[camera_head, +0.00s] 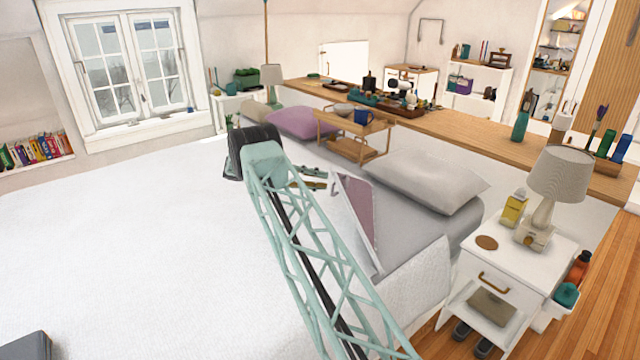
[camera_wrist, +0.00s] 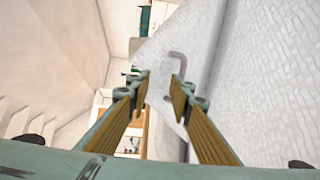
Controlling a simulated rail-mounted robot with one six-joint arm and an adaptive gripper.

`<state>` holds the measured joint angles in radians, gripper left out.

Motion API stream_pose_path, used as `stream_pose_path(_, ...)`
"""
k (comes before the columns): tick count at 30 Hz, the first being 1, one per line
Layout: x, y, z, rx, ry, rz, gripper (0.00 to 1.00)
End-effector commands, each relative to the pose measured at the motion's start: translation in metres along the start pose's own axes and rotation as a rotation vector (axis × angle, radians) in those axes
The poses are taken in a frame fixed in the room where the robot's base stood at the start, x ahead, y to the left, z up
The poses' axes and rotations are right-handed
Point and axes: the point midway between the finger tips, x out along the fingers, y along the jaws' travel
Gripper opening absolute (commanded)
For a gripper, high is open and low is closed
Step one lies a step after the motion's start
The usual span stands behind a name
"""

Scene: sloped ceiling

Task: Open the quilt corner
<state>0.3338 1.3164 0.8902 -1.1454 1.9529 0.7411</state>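The white quilt (camera_head: 140,230) covers most of the bed. Near the grey pillow, a mauve patch with a pale edge (camera_head: 358,212) stands out beside a bare grey sheet (camera_head: 420,232); it looks like the quilt's underside turned up. My gripper (camera_head: 325,180) is above the bed, just left of this patch, partly hidden by my arm. In the wrist view my gripper (camera_wrist: 161,76) has its two fingers apart, with nothing held between them. Pale woven cloth (camera_wrist: 265,70), apparently the quilt, fills the right side there.
A grey pillow (camera_head: 425,180) and a mauve pillow (camera_head: 305,122) lie at the bed's head. A small wooden tray table (camera_head: 355,132) with a blue mug stands between them. A white nightstand (camera_head: 510,275) with a lamp (camera_head: 555,180) is at right.

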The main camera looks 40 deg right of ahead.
Motion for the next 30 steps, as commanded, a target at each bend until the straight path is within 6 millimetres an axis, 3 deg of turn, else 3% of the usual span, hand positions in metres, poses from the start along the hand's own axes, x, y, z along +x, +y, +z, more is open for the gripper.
stream_pose_path(7, 0.000, 0.000, 0.000, 0.000, 0.000, 0.000, 0.20)
stream_pose_path(14, 0.001, 0.001, 0.001, 0.000, -0.005, -0.010, 0.00)
stream_pose_path(30, 0.021, -0.006, 0.034, 0.000, -0.137, -0.231, 0.00)
